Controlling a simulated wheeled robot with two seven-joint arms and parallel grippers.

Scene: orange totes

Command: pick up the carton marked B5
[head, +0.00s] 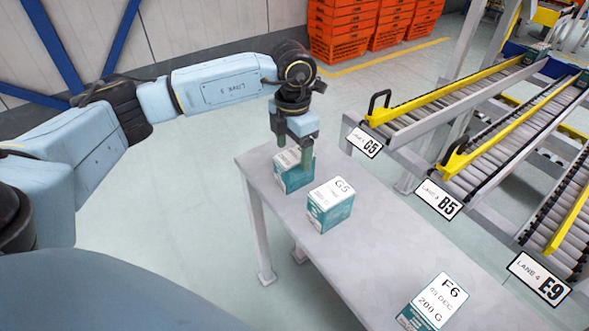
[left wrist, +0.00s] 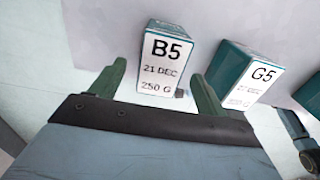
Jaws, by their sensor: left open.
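The carton marked B5 (head: 293,176) is teal with a white label on top and stands at the far left end of the grey table. In the left wrist view its label (left wrist: 167,62) reads B5, 21 DEC, 250 G. My left gripper (head: 293,158) is open, pointing down over this carton, and hides part of its top. In the left wrist view the two green fingers (left wrist: 160,85) stand apart, one toward each side of the carton. I cannot tell whether they touch it.
The carton marked G5 (head: 331,212) stands close to the right of B5. The carton marked F6 (head: 425,315) is at the near end of the table (head: 375,250). Roller lanes signed G5, B5 (head: 438,200) and E9 run beyond it. Orange totes (head: 340,35) are stacked behind.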

